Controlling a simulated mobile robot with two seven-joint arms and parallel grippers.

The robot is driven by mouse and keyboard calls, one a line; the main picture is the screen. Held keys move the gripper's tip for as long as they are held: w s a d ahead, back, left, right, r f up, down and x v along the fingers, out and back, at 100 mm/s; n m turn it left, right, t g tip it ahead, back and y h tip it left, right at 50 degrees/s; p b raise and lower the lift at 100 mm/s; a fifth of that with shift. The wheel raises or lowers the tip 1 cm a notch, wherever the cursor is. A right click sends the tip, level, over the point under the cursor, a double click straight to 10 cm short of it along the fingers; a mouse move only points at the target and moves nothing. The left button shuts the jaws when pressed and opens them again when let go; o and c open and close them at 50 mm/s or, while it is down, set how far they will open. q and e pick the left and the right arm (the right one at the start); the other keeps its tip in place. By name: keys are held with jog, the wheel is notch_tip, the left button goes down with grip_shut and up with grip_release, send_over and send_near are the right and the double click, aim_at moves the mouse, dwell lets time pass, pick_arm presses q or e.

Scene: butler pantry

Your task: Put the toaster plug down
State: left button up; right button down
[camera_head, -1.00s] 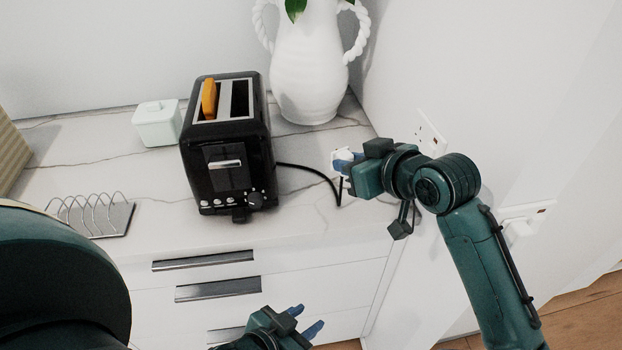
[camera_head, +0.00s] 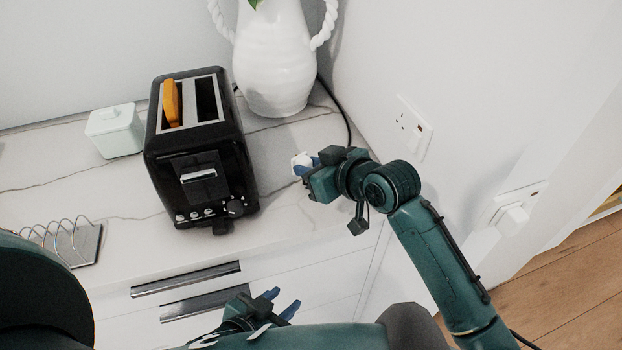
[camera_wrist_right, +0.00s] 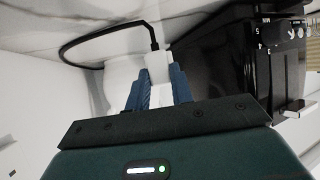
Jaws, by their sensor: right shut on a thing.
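The white toaster plug (camera_head: 302,160) is held between the blue fingertips of my right gripper (camera_head: 309,166), over the right end of the counter. In the right wrist view the plug (camera_wrist_right: 157,68) sits between both fingers (camera_wrist_right: 157,85), with its black cord (camera_wrist_right: 95,40) running from it. The black toaster (camera_head: 200,150) stands on the counter, left of my right gripper, with a slice of bread in one slot. My left gripper (camera_head: 283,305) is open and empty, low in front of the drawers. I cannot tell whether the plug touches the counter.
A white vase (camera_head: 273,65) stands behind the toaster. A wall socket (camera_head: 411,128) is right of my right gripper, and another plate (camera_head: 513,213) is lower. A pale green box (camera_head: 115,130) and a toast rack (camera_head: 75,243) are on the left. Counter between toaster and gripper is clear.

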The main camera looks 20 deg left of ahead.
jog(key=shift+f, duration=1.8)
jog(key=shift+f, duration=0.1)
jog(key=shift+f, duration=0.4)
jog(key=c, duration=1)
grip_release()
